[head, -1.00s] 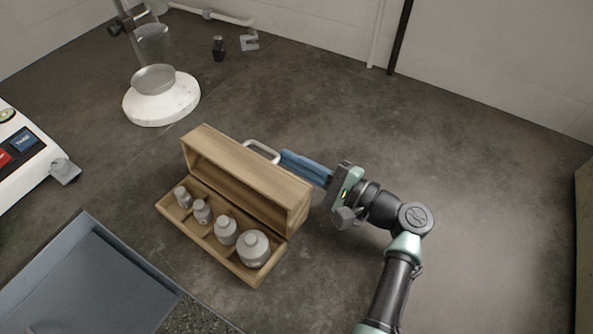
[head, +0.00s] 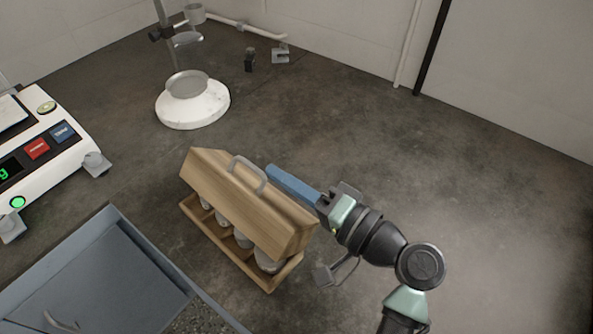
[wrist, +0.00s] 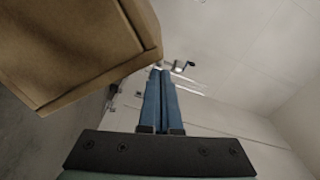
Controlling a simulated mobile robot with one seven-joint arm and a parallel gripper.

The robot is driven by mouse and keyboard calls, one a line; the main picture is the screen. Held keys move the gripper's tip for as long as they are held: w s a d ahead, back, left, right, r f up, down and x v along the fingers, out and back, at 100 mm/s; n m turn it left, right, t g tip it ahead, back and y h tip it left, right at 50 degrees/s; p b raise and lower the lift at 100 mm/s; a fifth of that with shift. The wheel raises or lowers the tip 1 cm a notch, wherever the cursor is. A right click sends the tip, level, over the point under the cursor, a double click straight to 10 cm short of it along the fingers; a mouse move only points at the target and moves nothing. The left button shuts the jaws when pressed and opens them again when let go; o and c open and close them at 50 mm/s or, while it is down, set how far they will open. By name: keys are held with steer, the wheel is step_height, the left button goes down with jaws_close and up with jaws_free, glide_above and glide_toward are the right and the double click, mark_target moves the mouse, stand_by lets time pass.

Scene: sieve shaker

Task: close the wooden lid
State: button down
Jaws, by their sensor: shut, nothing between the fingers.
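The wooden lid (head: 245,207) of the weight box is tilted forward over the box base (head: 222,247), partly closed, with a gap along the front. Its metal handle (head: 247,172) sticks up from the top. Several grey weights (head: 243,240) stand in the base, their upper parts hidden by the lid. My gripper (head: 272,173) has its blue fingers together and empty, behind the lid near the handle; whether they touch it is unclear. In the wrist view the shut fingers (wrist: 161,95) show beside the lid's wooden corner (wrist: 85,50).
A stand with a white round base (head: 192,108) is behind the box. The floor-like dark worktop to the right is clear.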

mark_target(257, 214)
steer(key=s+a+n+b, duration=0.2)
steer(key=s+a+f+n+b, duration=0.1)
steer(key=s+a+n+b, duration=0.1)
steer(key=n, duration=0.1)
steer(key=shift+s+b, duration=0.25)
steer(key=shift+b, duration=0.1)
steer(key=shift+s+a+f+n+h+b, duration=0.2)
steer(key=shift+s+a+n+b, duration=0.3)
steer(key=shift+n+b, duration=0.35)
steer(key=shift+s+a+f+n+h+b, duration=0.15)
steer(key=shift+s+a+n+b, duration=0.2)
steer(key=shift+s+n+b, duration=0.35)
steer(key=shift+w, duration=0.1)
steer(key=shift+d, duration=0.1)
